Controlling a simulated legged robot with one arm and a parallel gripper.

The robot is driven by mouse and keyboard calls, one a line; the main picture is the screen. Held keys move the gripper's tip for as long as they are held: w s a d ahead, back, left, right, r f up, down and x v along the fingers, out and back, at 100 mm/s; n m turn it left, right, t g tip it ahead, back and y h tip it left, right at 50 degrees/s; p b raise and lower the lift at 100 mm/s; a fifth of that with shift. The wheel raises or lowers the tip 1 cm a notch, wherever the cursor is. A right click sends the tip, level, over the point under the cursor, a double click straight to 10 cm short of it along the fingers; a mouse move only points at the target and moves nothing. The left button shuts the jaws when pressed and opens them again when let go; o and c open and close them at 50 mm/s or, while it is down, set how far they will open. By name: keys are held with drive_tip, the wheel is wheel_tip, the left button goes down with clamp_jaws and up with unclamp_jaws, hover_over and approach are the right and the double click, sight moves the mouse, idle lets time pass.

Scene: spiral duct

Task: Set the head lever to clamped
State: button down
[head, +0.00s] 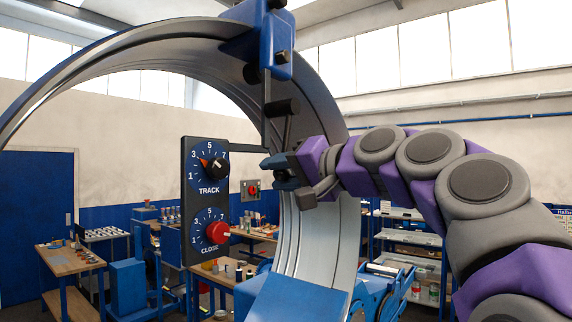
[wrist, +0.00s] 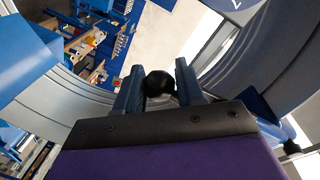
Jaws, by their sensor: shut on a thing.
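The blue clamp head (head: 258,48) sits on the rim of the large spiral duct ring, with black knobs on it. Below it is a black hub (head: 282,107), from which a thin dark lever arm (head: 287,132) runs down toward my gripper (head: 279,172). In the wrist view a round black knob (wrist: 159,84) sits between the two blue fingers of my gripper (wrist: 158,92). My gripper is shut on this knob, which seems to be the lever's end. In the head view my fingers hide the knob. No clamped marking is readable.
A dark control panel (head: 197,248) with a TRACK dial (head: 214,168) and a red CLOSE dial (head: 216,232) hangs left of my gripper on a bracket arm. Workbenches (head: 72,262) stand behind.

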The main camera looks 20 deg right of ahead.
drive_tip(key=shift+s+a+r+m+p, duration=0.4)
drive_tip(key=shift+a+r+p, duration=0.05)
drive_tip(key=shift+r+p, duration=0.1)
drive_tip(key=c, duration=1.1)
unclamp_jaws()
drive_tip(key=o, duration=0.4)
drive_tip(key=shift+w+d+f, duration=0.1)
drive_tip(key=shift+w+f, duration=0.1)
drive_tip(key=shift+f, duration=0.05)
drive_tip(key=shift+c, duration=0.2)
drive_tip(key=shift+s, duration=0.1)
drive_tip(key=v, duration=1.7)
drive_tip(key=shift+d+f+b, duration=0.15)
drive_tip(key=shift+d+b, duration=0.1)
drive_tip(key=shift+b, duration=0.15)
